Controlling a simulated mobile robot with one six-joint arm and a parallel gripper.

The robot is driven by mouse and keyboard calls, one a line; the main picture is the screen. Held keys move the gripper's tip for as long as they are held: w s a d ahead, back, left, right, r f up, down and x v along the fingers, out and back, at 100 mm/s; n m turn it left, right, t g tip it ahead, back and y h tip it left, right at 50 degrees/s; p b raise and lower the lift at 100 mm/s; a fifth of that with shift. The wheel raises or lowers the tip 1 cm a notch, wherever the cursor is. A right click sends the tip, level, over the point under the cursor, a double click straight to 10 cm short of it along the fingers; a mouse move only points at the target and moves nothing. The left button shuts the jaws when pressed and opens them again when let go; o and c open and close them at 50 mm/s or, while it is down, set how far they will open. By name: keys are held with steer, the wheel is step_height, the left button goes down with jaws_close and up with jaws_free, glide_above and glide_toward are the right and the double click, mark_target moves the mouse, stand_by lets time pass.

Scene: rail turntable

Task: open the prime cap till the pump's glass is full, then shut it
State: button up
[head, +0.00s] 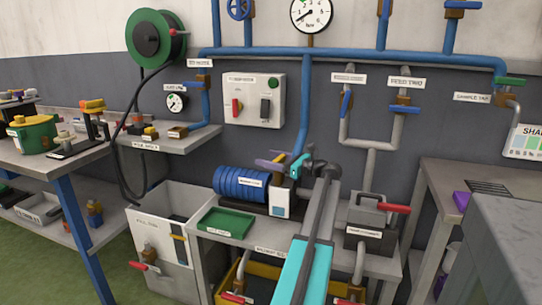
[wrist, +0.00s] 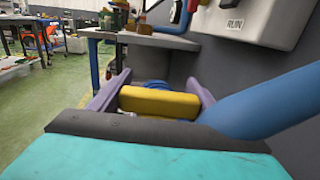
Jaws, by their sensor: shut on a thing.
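The pump (head: 240,183) is a blue ribbed motor with a dark body on the bench. A white block with a small bluish window (head: 282,211) stands at its right end and may be its glass; its level is too small to read. My gripper (head: 282,163) is at the top of the pump, with its teal and purple parts partly covering it. In the wrist view, my gripper's purple fingers (wrist: 155,96) are shut on a yellow bar-shaped piece (wrist: 160,103), which looks like the prime cap. Whether the cap is turned open cannot be told.
A blue pipe (head: 305,105) drops close behind the pump, and it shows at the right of the wrist view (wrist: 270,105). A grey box with a red lever (head: 370,215) stands to the right.

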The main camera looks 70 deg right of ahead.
stand_by(0.4)
steer(key=o, duration=1.1)
steer(key=shift+c, duration=0.2)
steer(key=s+a+p, duration=0.1)
steer(key=s, duration=1.2)
steer(key=shift+s+a+p, duration=0.35)
steer(key=shift+s+p, duration=0.05)
steer(key=shift+r, duration=0.2)
